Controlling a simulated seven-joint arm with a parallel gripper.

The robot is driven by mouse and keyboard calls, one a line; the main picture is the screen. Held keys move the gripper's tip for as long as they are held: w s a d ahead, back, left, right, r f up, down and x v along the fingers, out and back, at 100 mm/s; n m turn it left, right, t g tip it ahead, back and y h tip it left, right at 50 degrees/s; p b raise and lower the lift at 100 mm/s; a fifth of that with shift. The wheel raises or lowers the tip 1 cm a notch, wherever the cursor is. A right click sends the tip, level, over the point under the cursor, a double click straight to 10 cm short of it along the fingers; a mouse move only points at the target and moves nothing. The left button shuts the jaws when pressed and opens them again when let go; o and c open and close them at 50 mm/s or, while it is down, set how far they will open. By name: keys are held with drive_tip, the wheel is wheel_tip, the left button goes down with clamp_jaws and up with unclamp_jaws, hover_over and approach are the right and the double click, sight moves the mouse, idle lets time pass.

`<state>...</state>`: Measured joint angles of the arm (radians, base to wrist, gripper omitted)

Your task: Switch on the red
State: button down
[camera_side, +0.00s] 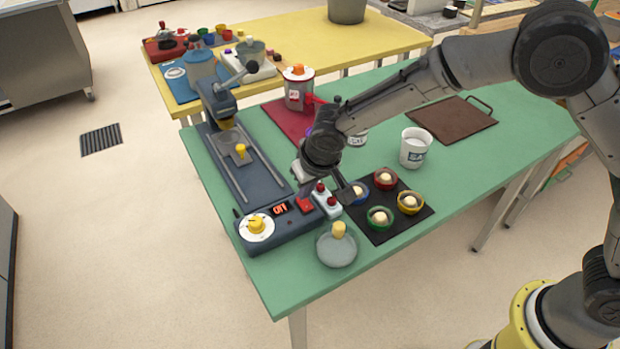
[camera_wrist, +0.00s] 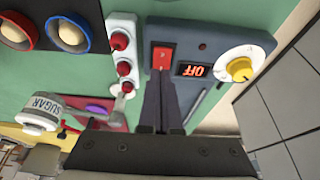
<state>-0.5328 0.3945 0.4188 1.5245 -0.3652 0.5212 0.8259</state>
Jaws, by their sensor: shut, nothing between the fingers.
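The red rocker switch (camera_side: 305,204) is on the dark blue-grey control box (camera_side: 282,226) at the front left of the green table. In the wrist view the red switch (camera_wrist: 162,57) is beside a lit display (camera_wrist: 193,70) that reads OFF. My gripper (camera_wrist: 162,84) is shut and empty, its fingertips just at the near edge of the switch in that view. I cannot tell whether they touch it. In the side view the wrist is above the box, and the fingertips are hard to make out.
A white box with red knobs (camera_wrist: 122,55) stands close beside the switch. A white dial with a yellow knob (camera_side: 257,226) is on the control box.

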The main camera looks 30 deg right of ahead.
drive_tip(key=shift+w+f, duration=0.3)
drive_tip(key=shift+f, duration=0.35)
drive_tip(key=shift+w+f, duration=0.1)
drive_tip(key=shift+f, duration=0.1)
drive_tip(key=shift+s, duration=0.9)
drive_tip(key=v, duration=1.4)
